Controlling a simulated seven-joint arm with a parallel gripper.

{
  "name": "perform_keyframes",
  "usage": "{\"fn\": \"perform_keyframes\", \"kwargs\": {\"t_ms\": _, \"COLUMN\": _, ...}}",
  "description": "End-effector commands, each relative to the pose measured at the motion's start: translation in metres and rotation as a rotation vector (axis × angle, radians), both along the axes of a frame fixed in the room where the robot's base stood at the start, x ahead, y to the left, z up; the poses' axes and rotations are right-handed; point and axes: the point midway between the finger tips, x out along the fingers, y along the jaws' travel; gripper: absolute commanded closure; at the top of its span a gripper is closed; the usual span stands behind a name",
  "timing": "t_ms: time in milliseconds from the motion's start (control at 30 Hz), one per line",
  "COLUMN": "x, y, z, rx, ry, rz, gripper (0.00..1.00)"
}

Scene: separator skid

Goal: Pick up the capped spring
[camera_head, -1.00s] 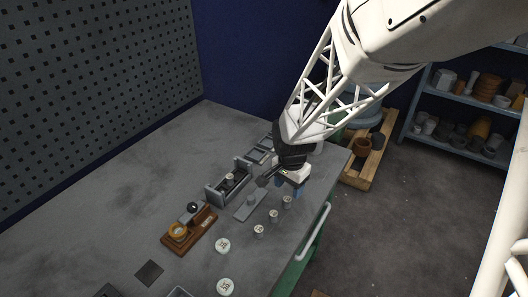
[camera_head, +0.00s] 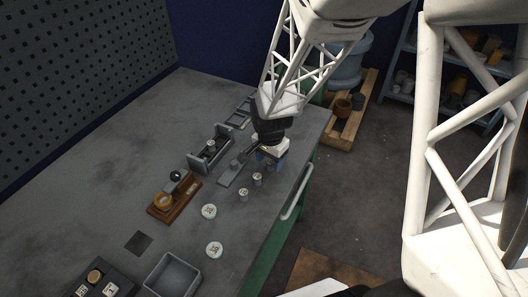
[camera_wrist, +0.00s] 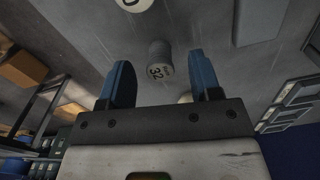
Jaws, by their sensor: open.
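Several short grey cylinders with pale marked tops stand in a row near the table's right edge. Two of them, the near cylinder (camera_head: 243,194) and the middle cylinder (camera_head: 257,179), show clearly; a further one is partly covered by my gripper (camera_head: 267,158). I cannot tell for sure which thing is the capped spring. In the wrist view a grey cylinder marked 32 (camera_wrist: 159,60) appears between the blue fingers of my gripper (camera_wrist: 161,62), with gaps on both sides. The fingers are apart and hold nothing. Another cylinder top (camera_wrist: 134,3) shows at the upper edge.
A flat grey plate (camera_head: 232,172) and a grey fixture (camera_head: 208,152) lie left of my gripper. A wooden stand (camera_head: 173,197), two round white-topped discs (camera_head: 209,211) (camera_head: 214,249) and a grey bin (camera_head: 172,276) are nearer. A green-framed handle (camera_head: 294,201) edges the table.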

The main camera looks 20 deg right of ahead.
Motion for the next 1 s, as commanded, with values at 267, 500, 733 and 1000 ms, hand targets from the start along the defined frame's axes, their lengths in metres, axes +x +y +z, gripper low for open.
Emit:
{"fn": "perform_keyframes", "kwargs": {"t_ms": 267, "x": 0.0003, "y": 0.0000, "z": -0.0144, "rx": 0.000, "ry": 0.000, "rz": 0.000, "gripper": 0.42}}
{"fn": "perform_keyframes", "kwargs": {"t_ms": 500, "x": 0.0003, "y": 0.0000, "z": -0.0143, "rx": 0.000, "ry": -0.001, "rz": 0.000, "gripper": 0.42}}
{"fn": "perform_keyframes", "kwargs": {"t_ms": 733, "x": 0.0003, "y": 0.0000, "z": -0.0142, "rx": 0.000, "ry": -0.001, "rz": 0.000, "gripper": 0.42}}
{"fn": "perform_keyframes", "kwargs": {"t_ms": 1000, "x": 0.0003, "y": 0.0000, "z": -0.0142, "rx": 0.000, "ry": -0.001, "rz": 0.000, "gripper": 0.79}}
